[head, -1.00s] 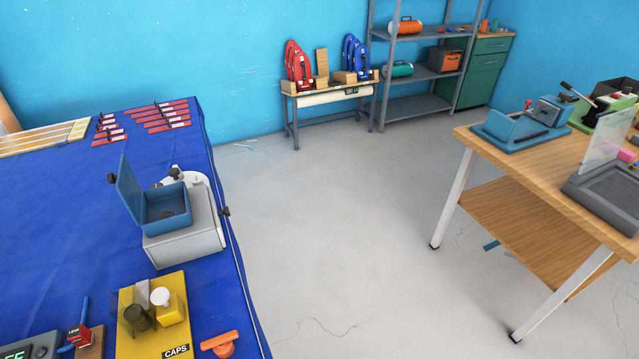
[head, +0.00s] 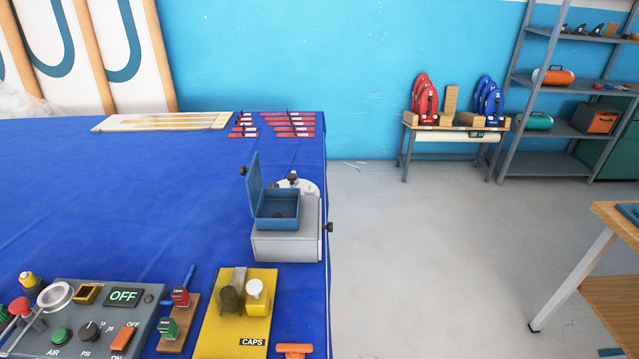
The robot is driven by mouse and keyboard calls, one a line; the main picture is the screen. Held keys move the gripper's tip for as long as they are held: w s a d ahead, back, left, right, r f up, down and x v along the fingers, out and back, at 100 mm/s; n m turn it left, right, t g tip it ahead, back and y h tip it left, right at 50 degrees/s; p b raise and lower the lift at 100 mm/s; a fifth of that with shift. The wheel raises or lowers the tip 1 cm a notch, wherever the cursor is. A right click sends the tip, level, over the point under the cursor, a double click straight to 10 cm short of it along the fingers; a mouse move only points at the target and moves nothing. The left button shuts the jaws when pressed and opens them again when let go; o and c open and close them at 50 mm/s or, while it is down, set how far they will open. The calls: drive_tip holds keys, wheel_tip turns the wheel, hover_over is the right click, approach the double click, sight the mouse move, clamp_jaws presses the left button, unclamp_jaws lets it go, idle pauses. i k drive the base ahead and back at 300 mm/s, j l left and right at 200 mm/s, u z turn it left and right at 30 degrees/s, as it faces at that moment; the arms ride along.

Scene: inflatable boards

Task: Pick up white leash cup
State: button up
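A small white cup-like piece (head: 256,289) stands on the yellow board marked CAPS (head: 232,338), near the front edge of the blue-covered table. My gripper is not in view.
A grey control panel (head: 82,310) reading OFF lies left of the board, with a wooden strip of red and green blocks (head: 178,325) between. A grey machine with an open blue box (head: 286,242) stands behind. An orange piece (head: 294,349) lies right. Floor right of the table is clear.

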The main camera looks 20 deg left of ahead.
sight(309, 190)
drive_tip(key=u, duration=0.4)
drive_tip(key=i+l+u, duration=0.15)
drive_tip(key=l+u, duration=1.2)
drive_tip(key=l, duration=0.55)
drive_tip(key=k+l+u, duration=0.1)
drive_tip(key=l, duration=0.4)
drive_tip(key=k+l, duration=0.1)
drive_tip(key=l, duration=0.45)
drive_tip(key=k+l+u, duration=0.1)
drive_tip(key=l, duration=0.4)
